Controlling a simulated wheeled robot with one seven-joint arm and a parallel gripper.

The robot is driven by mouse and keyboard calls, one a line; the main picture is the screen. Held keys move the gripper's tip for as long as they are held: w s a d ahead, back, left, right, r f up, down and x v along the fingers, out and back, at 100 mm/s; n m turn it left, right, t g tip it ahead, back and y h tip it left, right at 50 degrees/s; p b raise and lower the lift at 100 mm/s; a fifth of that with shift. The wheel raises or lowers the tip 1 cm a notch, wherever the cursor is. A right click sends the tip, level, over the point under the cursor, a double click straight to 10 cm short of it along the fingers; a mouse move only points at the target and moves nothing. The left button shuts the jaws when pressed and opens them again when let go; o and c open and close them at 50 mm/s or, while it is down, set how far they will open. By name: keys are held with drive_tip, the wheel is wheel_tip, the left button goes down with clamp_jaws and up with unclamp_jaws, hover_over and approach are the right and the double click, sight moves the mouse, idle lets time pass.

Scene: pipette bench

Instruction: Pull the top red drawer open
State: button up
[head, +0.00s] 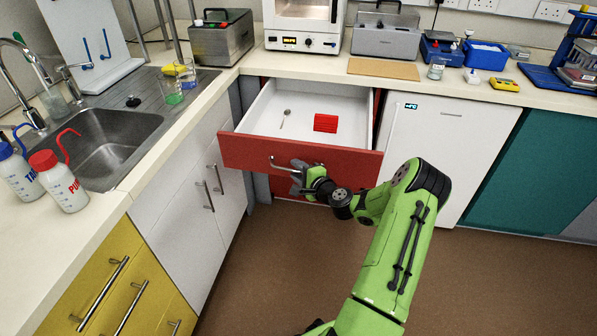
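The top red drawer (235,150) stands well out from under the bench in the head view. Its white inside shows, with a small red block (325,122) and a spoon-like tool (285,117) lying in it. The drawer's metal bar handle (280,168) is on the front face, and its right part is covered by my gripper. My gripper (297,174) is at the handle from the front right, touching or very close to it. Its fingers are small and partly hidden, so I cannot tell whether they are closed on the bar.
A white under-bench appliance (440,150) stands right of the drawer. White cupboards (190,215) with bar handles and yellow drawers (105,290) are on the left. The sink (105,145) is above them. Brown floor (265,270) in front of the drawer is clear.

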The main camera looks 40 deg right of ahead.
drive_tip(key=p+v, duration=0.2)
drive_tip(key=v, duration=1.3)
drive_tip(key=shift+s, duration=0.35)
drive_tip(key=shift+a+r, duration=0.1)
drive_tip(key=shift+r, duration=0.05)
drive_tip(key=w+a+r+n+g+y+p, duration=0.1)
drive_tip(key=a+r+n+g+y+p, duration=0.15)
drive_tip(key=a+r+n, duration=0.35)
drive_tip(key=a+r+n+g+y+p, duration=0.1)
drive_tip(key=a+r+n+g+y, duration=0.2)
drive_tip(key=a, duration=0.5)
drive_tip(key=w+a+r+n+g+y+p, duration=0.1)
drive_tip(key=a+r+n+g+p, duration=0.15)
drive_tip(key=a+n, duration=0.4)
drive_tip(key=s+a+r+n+g+h+p, duration=0.1)
drive_tip(key=s+a+r+n+h+p, duration=0.1)
drive_tip(key=s+r, duration=0.6)
drive_tip(key=s+a+r+n+g+h+p, duration=0.1)
drive_tip(key=s+a+r+n+h+p, duration=0.2)
drive_tip(key=s+a+r, duration=0.3)
wheel_tip(320, 180, up, 5)
drive_tip(key=s+n, duration=0.1)
drive_tip(key=s, duration=0.2)
drive_tip(key=shift+a+f, duration=0.15)
drive_tip(key=shift+a, duration=0.25)
